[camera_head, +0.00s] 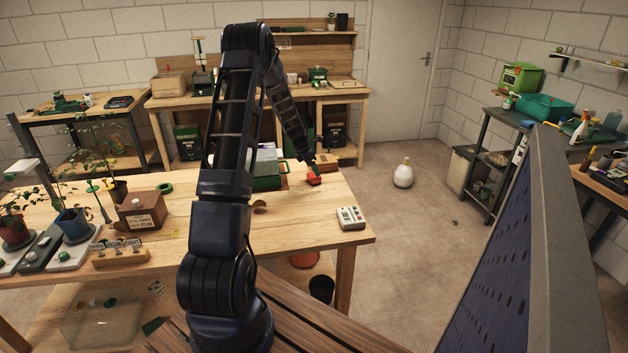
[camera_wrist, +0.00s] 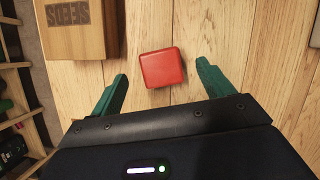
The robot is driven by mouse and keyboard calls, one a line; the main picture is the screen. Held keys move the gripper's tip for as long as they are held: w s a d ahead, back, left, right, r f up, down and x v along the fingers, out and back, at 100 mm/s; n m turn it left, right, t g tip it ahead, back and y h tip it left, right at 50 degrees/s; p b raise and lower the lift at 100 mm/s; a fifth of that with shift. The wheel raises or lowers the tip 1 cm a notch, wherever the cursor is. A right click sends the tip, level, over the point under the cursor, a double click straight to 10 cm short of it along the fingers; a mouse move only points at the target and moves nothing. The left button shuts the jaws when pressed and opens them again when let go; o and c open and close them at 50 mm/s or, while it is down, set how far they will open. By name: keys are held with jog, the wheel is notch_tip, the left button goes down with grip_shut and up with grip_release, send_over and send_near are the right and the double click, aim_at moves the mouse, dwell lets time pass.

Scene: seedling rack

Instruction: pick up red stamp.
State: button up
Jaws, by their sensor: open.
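The red stamp (camera_head: 313,179) sits on the wooden table near its far right edge. In the wrist view the red stamp (camera_wrist: 162,68) shows as a small rounded red block, slightly turned, on the wood planks. My gripper (camera_wrist: 160,80) is open, with one green finger on each side of the stamp in the picture. Neither finger appears to touch it, and there is bare wood between. In the head view my gripper (camera_head: 314,170) is small and right above the stamp; its fingers are hard to make out there.
A wooden box marked "SEEDS" (camera_wrist: 75,30) stands close to the left of the stamp in the wrist view. A green-and-grey box (camera_head: 266,168) stands left of my gripper, and a white timer-like device (camera_head: 351,218) lies nearer. The table (camera_head: 290,225) is clear toward the front.

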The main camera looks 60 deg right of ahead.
aim_at(314, 175)
jog(key=x, duration=0.4)
jog(key=shift+w+a+f, duration=0.2)
jog(key=shift+a+f, duration=0.1)
jog(key=shift+f, duration=0.05)
jog(key=shift+d+f, duration=0.15)
jog(key=shift+f, duration=0.25)
jog(key=shift+s, duration=0.1)
jog(key=shift+c, duration=0.4)
jog(key=c, duration=1)
